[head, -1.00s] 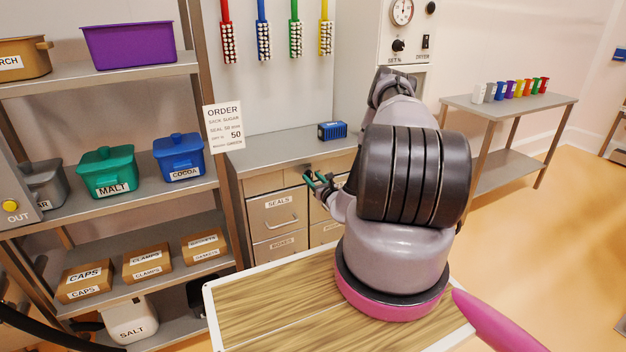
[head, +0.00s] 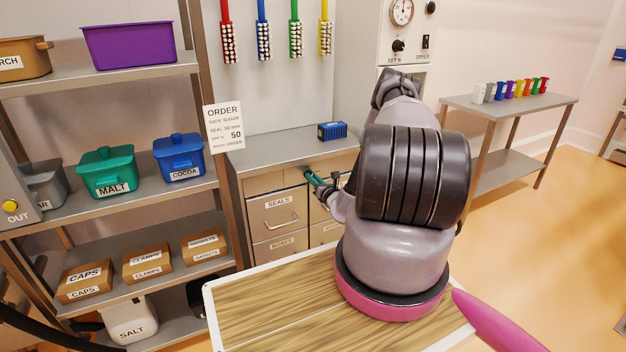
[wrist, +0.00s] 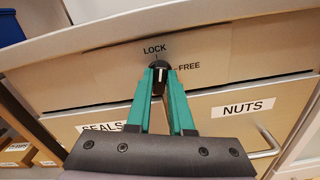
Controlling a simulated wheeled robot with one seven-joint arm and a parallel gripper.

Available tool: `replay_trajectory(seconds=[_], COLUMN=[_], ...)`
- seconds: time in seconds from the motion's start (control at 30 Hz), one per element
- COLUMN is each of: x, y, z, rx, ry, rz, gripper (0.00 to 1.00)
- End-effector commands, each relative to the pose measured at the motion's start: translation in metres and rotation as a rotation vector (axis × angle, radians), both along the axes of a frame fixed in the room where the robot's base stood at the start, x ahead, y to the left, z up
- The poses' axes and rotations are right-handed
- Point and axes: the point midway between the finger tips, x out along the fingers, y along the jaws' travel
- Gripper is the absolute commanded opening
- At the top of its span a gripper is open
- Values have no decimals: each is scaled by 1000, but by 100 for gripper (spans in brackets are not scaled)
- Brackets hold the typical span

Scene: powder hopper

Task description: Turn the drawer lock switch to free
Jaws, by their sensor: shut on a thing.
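The drawer lock switch (wrist: 159,65) is a small dark knob on the plain panel above the drawers, in the wrist view. The word LOCK is printed above it and FREE to its right, each with a short tick mark. My gripper (wrist: 160,72) has green fingers, closed on the two sides of the switch. The fingers cover much of the knob, and I cannot tell for sure which mark it points to. In the head view my gripper (head: 312,178) is at the front of the drawer cabinet, and the switch is hidden there.
A shelf rack stands at the left.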

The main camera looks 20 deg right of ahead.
Motion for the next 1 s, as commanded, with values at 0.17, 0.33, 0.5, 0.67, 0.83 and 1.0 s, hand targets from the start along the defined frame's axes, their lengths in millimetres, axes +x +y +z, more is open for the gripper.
replay_trajectory(seconds=[0.17,0.33,0.5,0.67,0.83,1.0], x=[-1,-1,-1,-1,-1,-1], y=[-1,-2,-2,-3,-3,-4], z=[-1,-1,-2,-3,-4,-4], rx=[167,330,491,644,804,958], ry=[8,13,19,24,30,35], rz=[0,-1,-1,-2,-2,-3], gripper=[0,0,0,0,0,0])
